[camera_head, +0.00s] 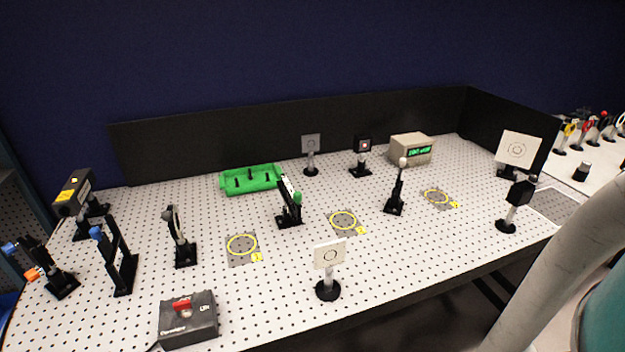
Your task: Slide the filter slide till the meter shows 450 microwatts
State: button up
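The meter (410,149) is a beige box at the back right of the perforated table, with a lit green display. Its digits are too small to read surely. My gripper is not in view; only a pale, thick link, which seems part of my arm, shows at the right edge.
A green tray (251,179) lies behind the green-knobbed mount. A white target card (330,254) stands in front, a black post with a white ball (397,187) to the right. A grey box with a red switch (188,318) sits front left. Yellow-ringed spots (242,245) are bare.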

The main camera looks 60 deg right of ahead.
aim_at(290, 191)
jog(key=z, duration=1.85)
jog(key=k+j, duration=0.2)
jog(key=j, duration=0.15)
jog(key=k+j, duration=0.2)
jog(key=j, duration=0.2)
jog(key=k+j, duration=0.25)
jog(key=k+j+u, duration=0.1)
jog(key=k+j, duration=0.25)
jog(key=i+l, duration=0.5)
jog(key=i, duration=0.2)
